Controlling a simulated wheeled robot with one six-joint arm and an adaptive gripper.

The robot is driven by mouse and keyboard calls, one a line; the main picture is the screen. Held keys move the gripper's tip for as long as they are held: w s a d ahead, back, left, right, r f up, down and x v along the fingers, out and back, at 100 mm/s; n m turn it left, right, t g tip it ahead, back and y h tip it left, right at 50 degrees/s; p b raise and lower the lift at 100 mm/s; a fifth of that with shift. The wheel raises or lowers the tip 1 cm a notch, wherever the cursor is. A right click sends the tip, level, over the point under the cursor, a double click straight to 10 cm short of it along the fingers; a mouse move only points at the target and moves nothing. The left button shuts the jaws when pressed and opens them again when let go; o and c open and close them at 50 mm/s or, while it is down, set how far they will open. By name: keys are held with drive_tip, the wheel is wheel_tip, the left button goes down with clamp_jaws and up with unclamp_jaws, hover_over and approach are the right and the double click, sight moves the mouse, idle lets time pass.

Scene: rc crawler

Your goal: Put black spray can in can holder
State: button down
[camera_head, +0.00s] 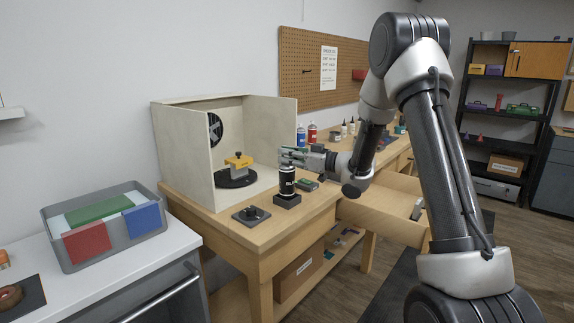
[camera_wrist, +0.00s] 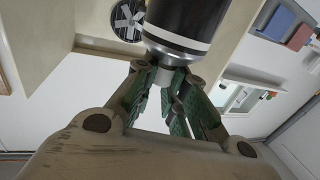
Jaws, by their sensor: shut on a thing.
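The black spray can (camera_head: 287,180), with light lettering, is upright on the wooden workbench side of the spray booth. Its lower end is at the dark square can holder (camera_head: 287,201); whether it is fully seated in it or just above cannot be told. My gripper (camera_head: 289,157) comes in from the right and is shut on the can's top. In the wrist view, my gripper's green-padded fingers (camera_wrist: 170,95) close around the grey nozzle end of the black spray can (camera_wrist: 187,18), below its white band. The holder cannot be made out there.
The open-fronted spray booth (camera_head: 180,155) stands behind, with a yellow object (camera_head: 238,162) on a black turntable (camera_head: 235,181). A dark square stand (camera_head: 251,215) is left of the holder and a small green item (camera_head: 307,185) right. A drawer (camera_head: 385,215) is pulled out at the right.

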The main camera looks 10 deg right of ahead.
sight(287, 179)
drive_tip(key=shift+f, duration=1.35)
drive_tip(key=c, duration=1.5)
unclamp_jaws()
drive_tip(key=shift+o, duration=0.2)
